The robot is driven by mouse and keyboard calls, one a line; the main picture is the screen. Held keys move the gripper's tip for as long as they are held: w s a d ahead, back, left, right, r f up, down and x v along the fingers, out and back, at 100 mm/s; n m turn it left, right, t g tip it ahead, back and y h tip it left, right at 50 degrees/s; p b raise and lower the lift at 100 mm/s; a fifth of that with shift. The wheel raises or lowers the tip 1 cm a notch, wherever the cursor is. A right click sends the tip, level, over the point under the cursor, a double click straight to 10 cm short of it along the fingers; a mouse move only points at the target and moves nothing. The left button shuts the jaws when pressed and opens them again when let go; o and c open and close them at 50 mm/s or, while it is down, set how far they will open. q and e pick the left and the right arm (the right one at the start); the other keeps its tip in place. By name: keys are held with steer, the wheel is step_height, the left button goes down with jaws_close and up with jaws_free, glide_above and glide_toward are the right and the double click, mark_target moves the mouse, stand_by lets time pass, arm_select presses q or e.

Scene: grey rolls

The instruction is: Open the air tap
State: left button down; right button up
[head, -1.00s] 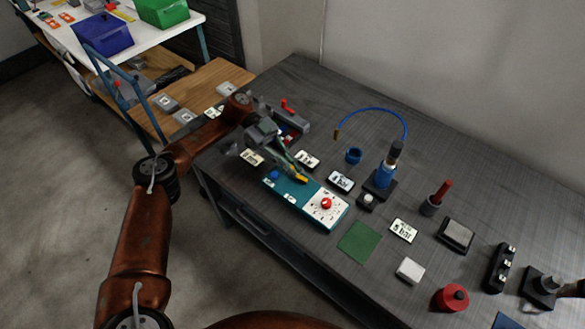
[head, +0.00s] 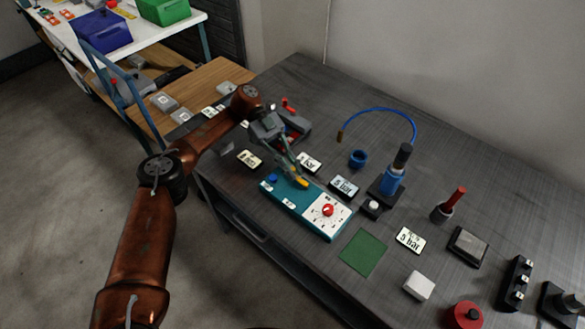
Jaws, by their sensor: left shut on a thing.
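A teal box (head: 282,204) with a white dial plate and a red knob (head: 328,210) lies on the grey bench. A small yellow lever (head: 301,182), which looks like the air tap, is at the box's far edge. A blue button (head: 272,179) is to its left. My left gripper (head: 296,173) reaches down over this edge from behind. Its fingers are shut on the yellow lever, though the contact is small and partly hidden. My right gripper is not in view.
A grey block with a red handle (head: 288,103) stands behind my left gripper. A blue bottle-like device (head: 391,181) and blue hose (head: 383,110) are to the right. A green mat (head: 363,252) lies in front.

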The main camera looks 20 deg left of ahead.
mark_target(293, 168)
arm_select(q)
steer(key=shift+d+f, duration=0.1)
steer(key=c, duration=2.2)
jaws_free()
steer(key=shift+o, duration=1.2)
steer(key=shift+r, duration=0.2)
step_height(293, 168, up, 10)
steer(key=shift+f, duration=0.15)
